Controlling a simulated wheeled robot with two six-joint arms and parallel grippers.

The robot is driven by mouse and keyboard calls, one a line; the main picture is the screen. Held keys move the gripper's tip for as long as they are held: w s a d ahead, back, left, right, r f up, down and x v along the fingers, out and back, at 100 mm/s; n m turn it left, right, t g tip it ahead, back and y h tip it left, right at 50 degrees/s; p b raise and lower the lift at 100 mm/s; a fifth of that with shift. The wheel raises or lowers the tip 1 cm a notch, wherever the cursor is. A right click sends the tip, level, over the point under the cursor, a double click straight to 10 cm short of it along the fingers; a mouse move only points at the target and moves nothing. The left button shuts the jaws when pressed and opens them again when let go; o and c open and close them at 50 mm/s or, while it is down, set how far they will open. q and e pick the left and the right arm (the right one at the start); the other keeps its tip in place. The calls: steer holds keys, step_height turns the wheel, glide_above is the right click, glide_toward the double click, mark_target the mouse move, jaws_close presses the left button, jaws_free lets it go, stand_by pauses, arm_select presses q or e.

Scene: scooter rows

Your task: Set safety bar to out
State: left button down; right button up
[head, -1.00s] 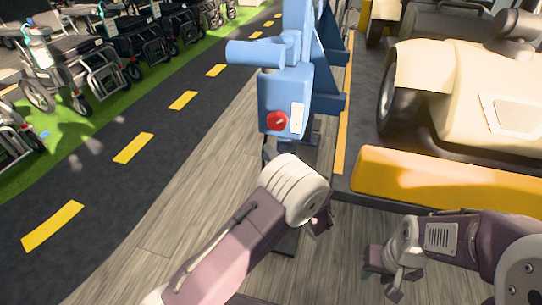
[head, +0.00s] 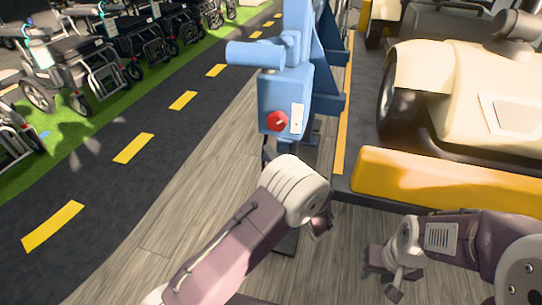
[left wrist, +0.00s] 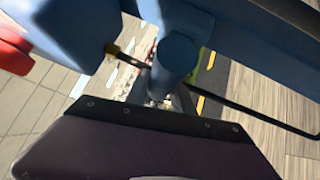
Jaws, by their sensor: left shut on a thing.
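A blue machine (head: 284,103) with a red knob (head: 277,121) stands upright ahead of me. A thin black bar, which looks like the safety bar (head: 266,150), comes out low on its left side and runs down behind my left wrist; a black bar also shows at the right of the left wrist view (left wrist: 262,112). My left gripper (head: 320,222) is below the machine, shut on what looks like this bar; my wrist hides the grip itself. My right gripper (head: 386,280) is low at the right, away from the bar, with its fingers apart and empty.
A cream vehicle with a yellow bumper (head: 440,183) stands close on the right, above my right arm. Several scooters or wheelchairs (head: 105,68) stand on green ground at the upper left. The dark lane (head: 110,185) and the wooden floor left of the machine are clear.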

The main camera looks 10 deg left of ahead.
arm_select(q)
steer(key=s+p, duration=0.5)
steer(key=s, duration=0.2)
steer(key=shift+s+a+f, duration=0.15)
steer(key=shift+s, duration=0.1)
steer(key=c, duration=1.1)
jaws_free()
steer(key=shift+s, duration=0.1)
steer(key=p+v, duration=0.4)
steer(key=v, duration=0.5)
